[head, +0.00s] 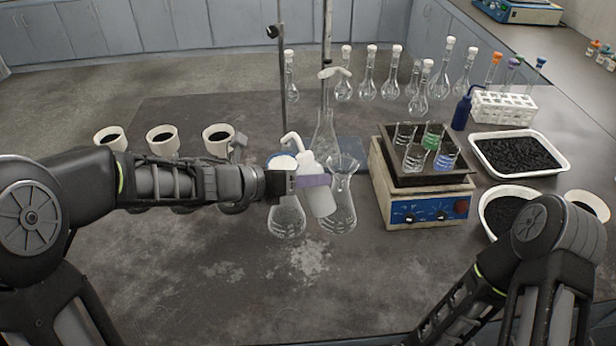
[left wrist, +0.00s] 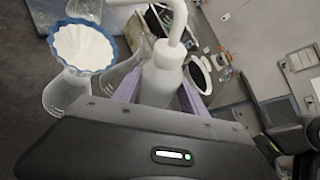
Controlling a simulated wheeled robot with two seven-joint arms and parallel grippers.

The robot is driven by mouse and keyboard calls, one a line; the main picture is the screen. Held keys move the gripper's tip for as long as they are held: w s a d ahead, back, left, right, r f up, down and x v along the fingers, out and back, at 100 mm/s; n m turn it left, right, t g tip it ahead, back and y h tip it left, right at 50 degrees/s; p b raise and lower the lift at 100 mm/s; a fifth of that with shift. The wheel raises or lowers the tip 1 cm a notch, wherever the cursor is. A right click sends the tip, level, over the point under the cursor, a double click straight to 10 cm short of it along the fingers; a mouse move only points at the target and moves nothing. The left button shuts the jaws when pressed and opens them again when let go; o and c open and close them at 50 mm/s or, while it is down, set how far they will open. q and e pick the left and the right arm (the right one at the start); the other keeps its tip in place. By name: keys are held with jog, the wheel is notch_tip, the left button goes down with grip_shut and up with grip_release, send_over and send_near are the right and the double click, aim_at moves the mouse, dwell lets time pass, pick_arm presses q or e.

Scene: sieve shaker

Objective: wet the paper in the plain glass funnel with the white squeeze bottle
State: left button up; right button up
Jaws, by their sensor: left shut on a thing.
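My left gripper (head: 308,182) is shut on the white squeeze bottle (head: 321,201), with purple pads at its sides. The bottle leans slightly, top to the left, and its bent spout reaches left. In the left wrist view the bottle (left wrist: 160,82) stands between the fingers; its spout tip is out of frame. The plain glass funnel (head: 343,163) sits in a conical flask (head: 341,208) just right of the bottle; its paper is hard to make out. A blue-rimmed funnel (left wrist: 84,47) with white paper stands left of the bottle, over another flask (head: 286,218). My right gripper is out of view.
A stand rod and a tall flask (head: 325,130) are behind the funnels. A hotplate (head: 425,205) with small beakers is to the right. White cups (head: 162,138) stand at left. A tray of black granules (head: 518,154) is farther right. The front table is clear.

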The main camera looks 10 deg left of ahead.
aim_at(307, 193)
pick_arm(q)
jog(key=shift+f+b, duration=1.65)
jog(key=shift+f, duration=0.55)
jog(key=shift+s+a+r, duration=0.15)
dwell(0.4)
